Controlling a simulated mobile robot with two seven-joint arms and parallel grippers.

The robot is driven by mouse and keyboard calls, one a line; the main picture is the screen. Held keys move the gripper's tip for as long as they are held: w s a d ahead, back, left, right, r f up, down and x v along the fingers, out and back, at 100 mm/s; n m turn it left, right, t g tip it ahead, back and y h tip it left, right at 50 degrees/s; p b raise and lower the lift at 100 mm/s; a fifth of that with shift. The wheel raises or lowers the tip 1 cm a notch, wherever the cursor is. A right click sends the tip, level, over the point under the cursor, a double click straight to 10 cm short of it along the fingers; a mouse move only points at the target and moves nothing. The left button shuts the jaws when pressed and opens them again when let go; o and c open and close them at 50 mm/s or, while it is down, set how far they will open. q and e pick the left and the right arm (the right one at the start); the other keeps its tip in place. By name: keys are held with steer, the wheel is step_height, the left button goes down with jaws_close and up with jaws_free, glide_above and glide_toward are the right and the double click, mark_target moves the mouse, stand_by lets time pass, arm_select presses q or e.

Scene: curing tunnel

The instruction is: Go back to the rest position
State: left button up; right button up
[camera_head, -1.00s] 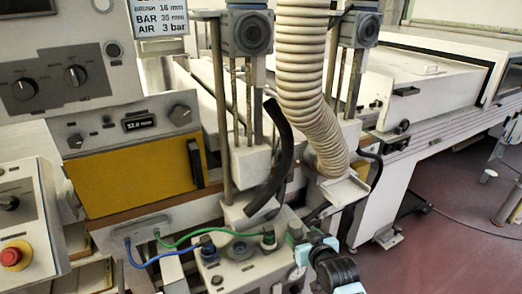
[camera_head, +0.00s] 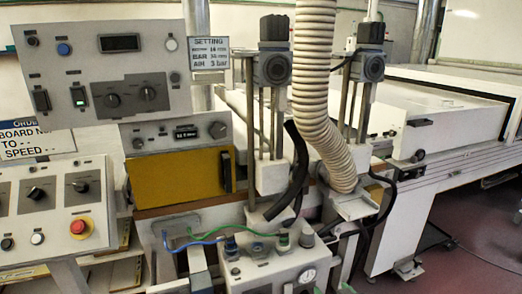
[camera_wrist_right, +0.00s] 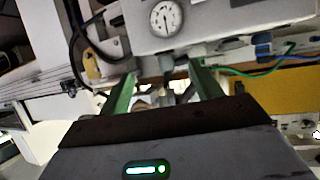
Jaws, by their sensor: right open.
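My right gripper (camera_wrist_right: 162,72) shows in the right wrist view with two green fingers spread apart and nothing between them. It points toward the grey pneumatic box, whose round gauge (camera_wrist_right: 166,18) is above the fingertips in that view. I cannot tell the exact gap to the box. In the head view the same box (camera_head: 262,272) stands at the bottom centre, with a blue hose (camera_head: 188,243) and a green hose (camera_head: 215,235) running to it. Only small teal and green bits of my right arm or gripper show at the bottom edge there. My left gripper is not in view.
A control desk with a red emergency button (camera_head: 79,227) stands at the left. A yellow panel (camera_head: 174,174) is behind the box. A thick ribbed duct (camera_head: 316,90) and a black hose (camera_head: 293,172) hang at the centre. Red floor (camera_head: 450,262) is clear at the right.

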steer(key=s+f+g, duration=0.1)
steer(key=s+f, duration=0.4)
steer(key=s, duration=0.7)
steer(key=s+f+g, duration=0.1)
steer(key=s+f, duration=0.4)
steer(key=s, duration=0.7)
steer(key=s+f+g, duration=0.2)
steer(key=s+f, duration=0.3)
steer(key=s, duration=0.7)
steer(key=shift+s+d, duration=0.3)
steer(key=shift+d, duration=0.05)
steer(key=shift+f, duration=0.1)
stand_by(0.8)
